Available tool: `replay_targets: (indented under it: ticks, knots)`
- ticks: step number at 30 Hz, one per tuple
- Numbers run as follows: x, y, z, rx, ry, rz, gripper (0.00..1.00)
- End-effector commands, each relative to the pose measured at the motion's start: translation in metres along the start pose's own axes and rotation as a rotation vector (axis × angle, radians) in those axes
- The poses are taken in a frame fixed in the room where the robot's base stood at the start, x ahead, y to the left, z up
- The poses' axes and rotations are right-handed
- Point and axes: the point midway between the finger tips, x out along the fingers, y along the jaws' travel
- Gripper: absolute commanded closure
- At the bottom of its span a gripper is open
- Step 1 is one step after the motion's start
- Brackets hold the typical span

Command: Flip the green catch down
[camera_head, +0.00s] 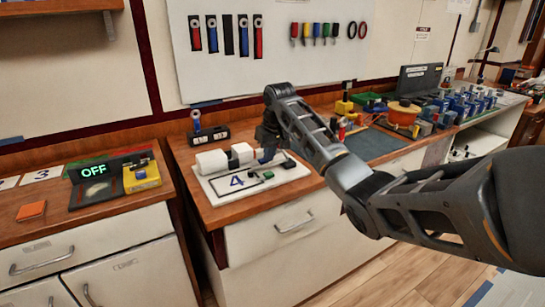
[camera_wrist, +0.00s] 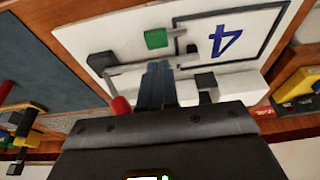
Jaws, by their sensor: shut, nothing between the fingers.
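The green catch (camera_wrist: 156,38) is a small green block on a dark bar, set on the white board (camera_wrist: 110,32) marked with a blue 4. In the head view the small green catch (camera_head: 268,175) is near the board's front right, beside the 4. My gripper (camera_wrist: 158,66) is shut and empty. Its tips are just below the green block in the wrist view and look apart from it, though I cannot judge the depth. In the head view my gripper (camera_head: 268,152) is over the back of the board (camera_head: 222,197), partly hidden by dark parts.
White blocks (camera_head: 212,162) stand at the board's back left. A red-tipped lever (camera_wrist: 121,106) is close beside my fingers. A dark mat (camera_head: 372,144) lies right of the board. A yellow box (camera_head: 142,176) and lit OFF sign (camera_head: 94,169) stand on the left counter.

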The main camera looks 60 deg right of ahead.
Motion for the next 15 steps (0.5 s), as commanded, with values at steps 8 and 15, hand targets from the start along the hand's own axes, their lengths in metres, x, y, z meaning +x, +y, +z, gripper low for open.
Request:
replay_targets:
  ticks: [8, 15]
  knots:
    - [-0.059, 0.002, 0.000, 0.001, 0.009, 0.002, 1.00]
    - [-0.087, 0.001, 0.000, 0.001, 0.007, 0.001, 1.00]
